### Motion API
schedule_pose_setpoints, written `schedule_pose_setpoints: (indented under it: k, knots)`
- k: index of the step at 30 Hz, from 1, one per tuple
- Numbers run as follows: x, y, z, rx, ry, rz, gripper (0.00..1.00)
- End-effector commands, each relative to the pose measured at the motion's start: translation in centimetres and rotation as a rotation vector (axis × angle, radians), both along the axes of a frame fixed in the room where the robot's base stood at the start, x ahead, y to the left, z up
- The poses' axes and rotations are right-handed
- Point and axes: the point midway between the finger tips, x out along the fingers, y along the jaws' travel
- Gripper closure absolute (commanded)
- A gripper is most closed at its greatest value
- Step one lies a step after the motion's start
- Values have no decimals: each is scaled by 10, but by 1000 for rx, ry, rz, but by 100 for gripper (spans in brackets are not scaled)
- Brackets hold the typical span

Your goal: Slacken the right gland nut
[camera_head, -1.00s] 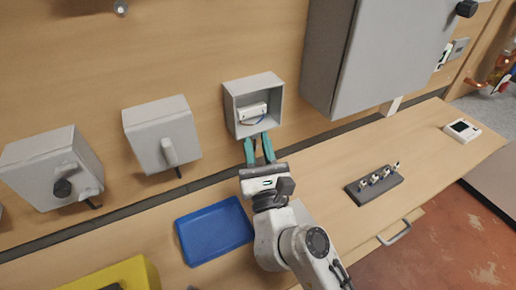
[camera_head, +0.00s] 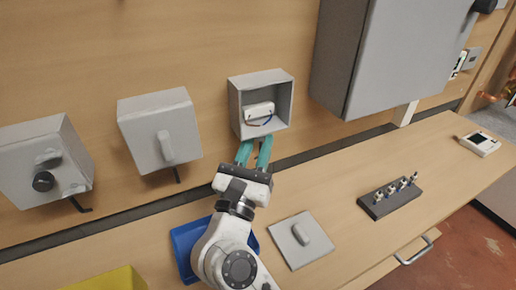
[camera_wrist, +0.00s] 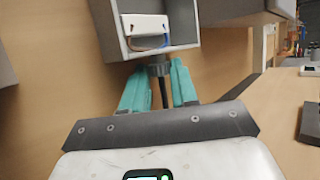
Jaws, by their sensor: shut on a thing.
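The right enclosure (camera_head: 236,110) is an open grey box on the wooden wall, with a white block (camera_head: 259,110) and a blue wire inside. Its dark gland nut (camera_wrist: 160,69) shows under the box in the wrist view, with a black cable (camera_wrist: 163,96) hanging from it. My gripper (camera_head: 254,152) has teal fingers pointing up at the box's underside. In the wrist view my gripper (camera_wrist: 160,75) has one finger on each side of the nut and is shut on it. The nut is hidden in the head view.
Two closed grey boxes (camera_head: 160,130) (camera_head: 45,160) hang to the left. A grey cover (camera_head: 300,245) and a blue tray (camera_head: 185,240) lie on the bench near my arm. A dark block with small fittings (camera_head: 388,198) stands right. A large cabinet (camera_head: 395,55) overhangs at upper right.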

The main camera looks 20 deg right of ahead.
Motion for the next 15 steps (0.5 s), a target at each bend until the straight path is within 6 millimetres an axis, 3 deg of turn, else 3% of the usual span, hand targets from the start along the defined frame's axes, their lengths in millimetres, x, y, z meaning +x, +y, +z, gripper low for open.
schedule_pose_setpoints:
  k: [10, 11, 15]
  knots:
    - [0, 0, -1, 0, 2, -2, 100]
    - [0, 0, -1, -1, 2, -1, 69]
    - [0, 0, 0, 0, 1, 0, 56]
